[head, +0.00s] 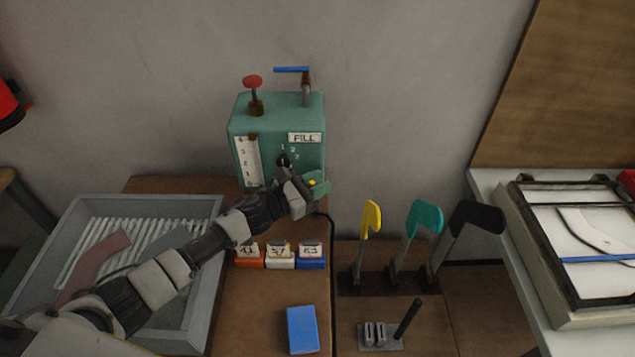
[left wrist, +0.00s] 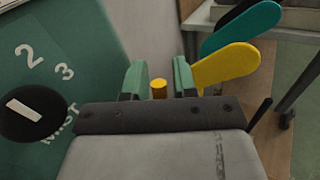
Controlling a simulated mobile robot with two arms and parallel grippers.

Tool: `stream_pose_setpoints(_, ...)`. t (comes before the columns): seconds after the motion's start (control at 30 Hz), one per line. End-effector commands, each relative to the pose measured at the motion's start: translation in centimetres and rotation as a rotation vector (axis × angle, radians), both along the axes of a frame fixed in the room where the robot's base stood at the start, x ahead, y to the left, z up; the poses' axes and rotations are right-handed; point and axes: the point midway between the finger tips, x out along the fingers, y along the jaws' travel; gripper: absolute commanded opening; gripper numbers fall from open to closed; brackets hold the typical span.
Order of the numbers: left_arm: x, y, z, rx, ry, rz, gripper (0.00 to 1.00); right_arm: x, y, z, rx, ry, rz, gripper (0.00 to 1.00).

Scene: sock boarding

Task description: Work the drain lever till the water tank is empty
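The green water tank (head: 277,130) stands against the wall, with a white numbered gauge (head: 248,160), a FILL label and a black dial (head: 283,160) on its front. The gauge's water level is too small to tell. A small yellow peg end (left wrist: 159,88), perhaps the drain lever's tip, shows between my left gripper's green fingers (left wrist: 159,80). The fingers are apart, with a gap seeming to show on each side of it. In the head view my left gripper (head: 318,186) is at the tank's lower right, covering most of the lever. My right gripper is not in view.
On top of the tank are a red knob (head: 252,82) and a blue-handled tap (head: 292,69). A grey ribbed basin (head: 215,270) lies left under my arm. Yellow (head: 371,218), teal (head: 425,216) and black (head: 478,217) sock boards stand to the right. A blue block (head: 301,330) lies in front.

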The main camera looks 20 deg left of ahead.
Motion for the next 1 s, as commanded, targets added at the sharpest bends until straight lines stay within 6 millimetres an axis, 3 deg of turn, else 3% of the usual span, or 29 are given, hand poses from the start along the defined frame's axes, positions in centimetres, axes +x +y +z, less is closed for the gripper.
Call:
stream_pose_setpoints(0.03,0.0,0.0,0.0,0.0,0.0,0.0,0.19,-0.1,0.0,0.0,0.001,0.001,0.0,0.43)
stream_pose_setpoints(0.17,0.0,0.0,0.0,0.0,0.0,0.0,0.0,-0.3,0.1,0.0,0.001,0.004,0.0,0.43)
stream_pose_setpoints(0.4,0.0,0.0,0.1,0.003,0.0,0.0,0.0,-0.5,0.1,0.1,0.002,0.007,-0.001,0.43)
stream_pose_setpoints(0.63,0.2,-0.6,0.0,0.11,0.032,0.0,0.0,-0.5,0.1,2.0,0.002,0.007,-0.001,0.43)
stream_pose_setpoints(0.93,0.2,-0.7,-0.4,0.123,0.036,0.0,0.0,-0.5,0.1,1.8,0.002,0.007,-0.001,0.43)
stream_pose_setpoints(0.97,0.2,-0.7,-0.4,0.123,0.036,0.0,0.15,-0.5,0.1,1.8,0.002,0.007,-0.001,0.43)
stream_pose_setpoints(1.0,0.2,-0.7,-0.4,0.123,0.036,0.0,0.21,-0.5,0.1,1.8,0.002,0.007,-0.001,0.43)
